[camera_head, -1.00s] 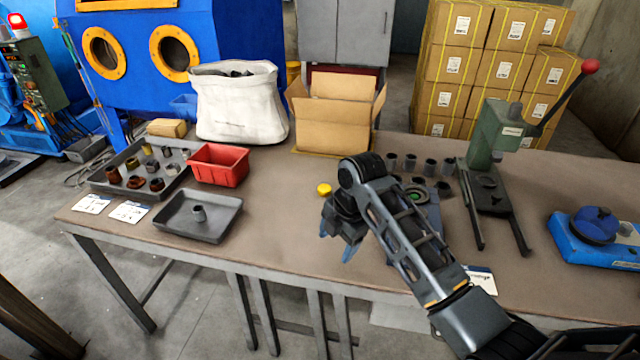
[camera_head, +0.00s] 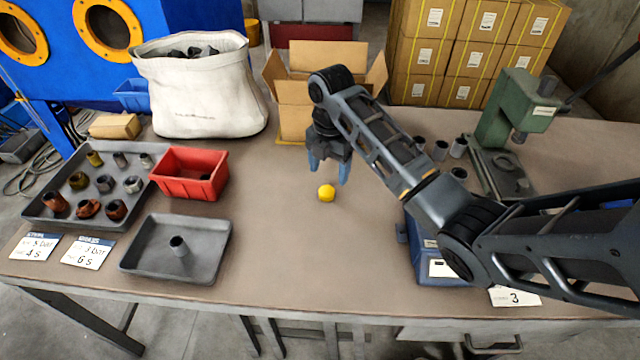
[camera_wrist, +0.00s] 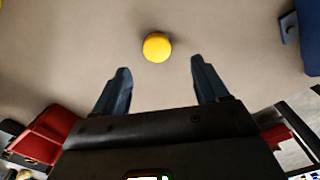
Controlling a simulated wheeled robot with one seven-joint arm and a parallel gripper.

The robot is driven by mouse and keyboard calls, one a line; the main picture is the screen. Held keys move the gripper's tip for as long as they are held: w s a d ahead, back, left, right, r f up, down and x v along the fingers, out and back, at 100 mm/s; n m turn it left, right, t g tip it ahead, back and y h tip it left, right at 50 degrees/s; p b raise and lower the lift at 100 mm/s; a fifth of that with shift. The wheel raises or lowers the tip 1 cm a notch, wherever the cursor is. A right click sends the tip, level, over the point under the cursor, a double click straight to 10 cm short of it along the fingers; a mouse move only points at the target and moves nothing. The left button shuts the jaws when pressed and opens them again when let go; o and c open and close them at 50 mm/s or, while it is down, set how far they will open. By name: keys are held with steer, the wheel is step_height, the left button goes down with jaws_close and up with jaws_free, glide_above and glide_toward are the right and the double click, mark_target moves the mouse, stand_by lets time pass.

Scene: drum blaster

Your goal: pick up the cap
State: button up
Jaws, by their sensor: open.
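The cap is a small round yellow piece (camera_head: 326,193) lying on the bare brown table top, near its middle. It also shows in the wrist view (camera_wrist: 157,47), ahead of the fingertips and roughly midway between them. My gripper (camera_head: 329,171) hangs above the table with its blue fingers pointing down, close to the cap in the head view. In the wrist view my gripper (camera_wrist: 160,80) has its two fingers spread wide with nothing between them. The fingers appear apart from the cap.
A red bin (camera_head: 190,190), a grey tray with a small cylinder (camera_head: 125,262) and a tray of fittings (camera_head: 40,212) stand left. An open cardboard box (camera_head: 294,122) is behind my gripper. A green press (camera_head: 500,118) stands right. The table around the cap is clear.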

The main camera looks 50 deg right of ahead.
mark_target(328, 190)
steer(key=shift+w+d+f+p, duration=0.1)
steer(key=shift+w+f+p, duration=0.1)
steer(key=shift+f, duration=1.55)
steer(key=shift+w+d+f+p, duration=0.1)
steer(key=shift+f+p, duration=0.1)
steer(key=shift+f, duration=1.55)
steer(key=c, duration=1.1)
steer(key=shift+r, duration=0.1)
steer(key=shift+c, duration=0.2)
